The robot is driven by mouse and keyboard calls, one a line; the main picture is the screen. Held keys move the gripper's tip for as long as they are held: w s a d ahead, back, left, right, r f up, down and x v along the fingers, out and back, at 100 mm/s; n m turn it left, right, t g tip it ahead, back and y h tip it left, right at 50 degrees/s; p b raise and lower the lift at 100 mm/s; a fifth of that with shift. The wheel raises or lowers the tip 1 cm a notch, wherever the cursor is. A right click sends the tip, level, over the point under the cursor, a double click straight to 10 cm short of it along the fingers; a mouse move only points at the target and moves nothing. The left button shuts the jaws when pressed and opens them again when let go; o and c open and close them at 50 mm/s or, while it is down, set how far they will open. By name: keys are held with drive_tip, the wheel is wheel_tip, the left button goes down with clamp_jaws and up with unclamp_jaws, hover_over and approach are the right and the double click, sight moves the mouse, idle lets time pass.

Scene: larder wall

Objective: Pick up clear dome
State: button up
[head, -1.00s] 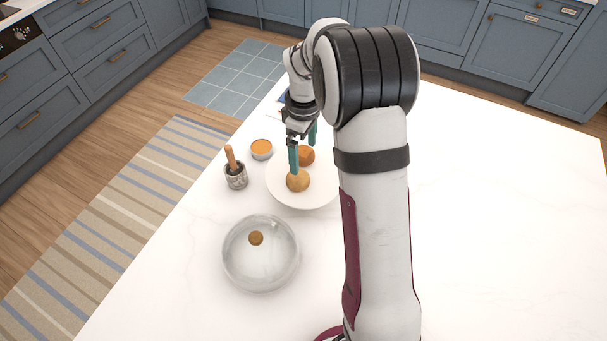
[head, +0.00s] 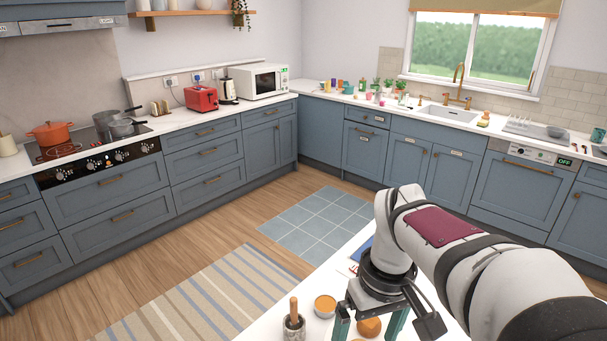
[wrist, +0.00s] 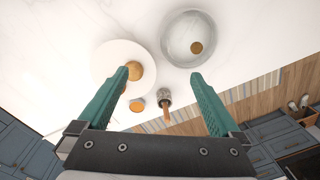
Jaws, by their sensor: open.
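The clear dome (wrist: 178,28) shows in the wrist view at top right, a round see-through cover with a brown knob (wrist: 196,48). It sits on the white counter and is outside the head view now. My gripper (wrist: 162,76) is open and empty, its two teal fingers wide apart. In the wrist view the dome lies beyond the fingertips, nearest the right finger. In the head view my gripper (head: 368,325) is at the bottom edge, pointing down, with its fingertips partly cut off.
A white plate (wrist: 108,58) with a brown bun (wrist: 135,70) lies left of the dome, partly behind the left finger. An orange-filled bowl (wrist: 137,105) and a mortar with wooden pestle (wrist: 164,96) stand close by. The counter (wrist: 260,25) right of the dome is clear.

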drive_tip(key=s+a+m, duration=0.2)
drive_tip(key=s, duration=0.4)
drive_tip(key=s+a+f+m, duration=0.1)
drive_tip(key=s+m, duration=0.2)
drive_tip(key=s, duration=0.3)
drive_tip(key=shift+s+a+f+m+y, duration=0.3)
drive_tip(key=shift+s+a+y, duration=0.05)
drive_tip(key=shift+s+y, duration=0.05)
drive_tip(key=s+m, duration=0.1)
drive_tip(key=s+f, duration=0.1)
drive_tip(key=s, duration=0.1)
drive_tip(key=s+a+f+m, duration=0.1)
drive_tip(key=shift+s+m, duration=0.3)
drive_tip(key=shift+s, duration=0.1)
drive_tip(key=shift+c, duration=1.3)
drive_tip(key=shift+s+f, duration=0.15)
drive_tip(key=shift+c, duration=1.2)
drive_tip(key=w+a+r+n, duration=0.1)
drive_tip(key=w+a+n, duration=0.1)
drive_tip(key=w+n, duration=0.5)
drive_tip(key=w+a+r+n+h, duration=0.1)
drive_tip(key=w+a+r+n, duration=0.1)
drive_tip(key=w+n, duration=0.5)
drive_tip(key=shift+w+a+h, duration=0.3)
drive_tip(key=shift+w+a, duration=0.1)
drive_tip(key=shift+a, duration=0.4)
drive_tip(key=shift+n, duration=0.4)
drive_tip(key=f, duration=1.5)
drive_tip(key=shift+w+d+f, duration=0.2)
drive_tip(key=shift+w, duration=0.15)
